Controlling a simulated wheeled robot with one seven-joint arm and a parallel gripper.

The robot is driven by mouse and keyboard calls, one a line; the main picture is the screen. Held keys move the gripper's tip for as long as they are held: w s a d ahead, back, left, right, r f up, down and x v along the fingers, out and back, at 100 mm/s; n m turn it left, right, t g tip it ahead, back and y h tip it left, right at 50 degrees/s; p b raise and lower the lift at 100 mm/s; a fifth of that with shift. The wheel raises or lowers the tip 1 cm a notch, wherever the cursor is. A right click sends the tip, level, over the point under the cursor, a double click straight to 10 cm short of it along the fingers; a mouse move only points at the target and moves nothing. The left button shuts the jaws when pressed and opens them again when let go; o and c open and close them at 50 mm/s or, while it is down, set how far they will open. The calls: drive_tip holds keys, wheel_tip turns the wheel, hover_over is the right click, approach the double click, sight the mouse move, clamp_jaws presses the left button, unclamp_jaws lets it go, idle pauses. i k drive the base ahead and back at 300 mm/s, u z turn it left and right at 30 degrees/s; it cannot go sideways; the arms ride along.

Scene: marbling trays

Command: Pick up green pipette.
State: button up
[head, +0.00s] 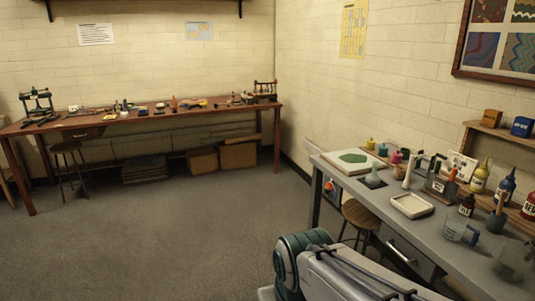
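I cannot pick out a green pipette for sure in the head view; the small items on the grey bench (330,166) at the right are too small to tell apart. A pale tray (332,161) with a green sheet or patch in it lies at the bench's far end. My arm shows at the bottom, in front of the bench, but my gripper is not in view.
A wooden table (130,121) with tools is along the back wall.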

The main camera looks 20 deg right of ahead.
sight(436, 173)
drive_tip(key=z, duration=0.15)
drive_tip(key=i, duration=1.55)
drive_tip(key=z, duration=1.2)
drive_tip(key=i, duration=1.05)
drive_tip(key=z, duration=0.95)
